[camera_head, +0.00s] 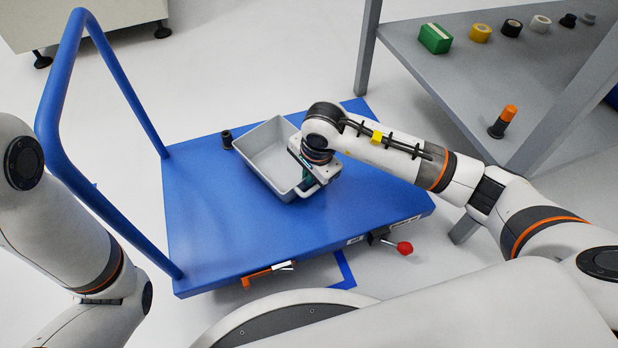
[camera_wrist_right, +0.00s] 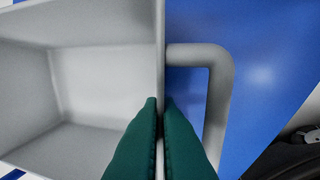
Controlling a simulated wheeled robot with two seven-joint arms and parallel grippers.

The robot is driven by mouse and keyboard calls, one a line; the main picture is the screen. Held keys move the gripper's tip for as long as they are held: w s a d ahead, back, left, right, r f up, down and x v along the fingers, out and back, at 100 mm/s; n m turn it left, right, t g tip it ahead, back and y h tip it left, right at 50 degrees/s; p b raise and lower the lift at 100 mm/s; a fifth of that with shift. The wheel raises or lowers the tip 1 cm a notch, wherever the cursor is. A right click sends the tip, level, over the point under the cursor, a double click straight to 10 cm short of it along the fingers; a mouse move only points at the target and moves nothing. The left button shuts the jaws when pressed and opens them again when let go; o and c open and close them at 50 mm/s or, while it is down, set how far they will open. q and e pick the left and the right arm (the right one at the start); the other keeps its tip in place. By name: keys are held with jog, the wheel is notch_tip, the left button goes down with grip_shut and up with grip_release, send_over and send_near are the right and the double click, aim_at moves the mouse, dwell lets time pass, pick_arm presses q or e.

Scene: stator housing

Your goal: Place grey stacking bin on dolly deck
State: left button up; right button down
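The grey stacking bin (camera_head: 268,150) is open at the top and empty. It is over the blue dolly deck (camera_head: 215,220) near its middle and looks level; it appears to rest on the deck, with its underside hidden. My right gripper (camera_head: 309,182) is at the bin's right wall. In the right wrist view, its green fingers (camera_wrist_right: 160,108) lie on either side of that wall and pinch it, beside a grey loop handle (camera_wrist_right: 218,95) on the bin's outer side. My left gripper is out of view; only my left arm shows.
A small black cylinder (camera_head: 227,139) stands on the deck beside the bin's left side. The dolly's blue push handle (camera_head: 62,95) rises at the left. A grey shelf (camera_head: 440,85) with tape rolls (camera_head: 481,33) stands at the right. The deck's front left is clear.

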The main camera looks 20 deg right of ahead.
jog(key=shift+r, duration=0.1)
jog(key=c, duration=1.6)
grip_release()
jog(key=shift+c, duration=0.2)
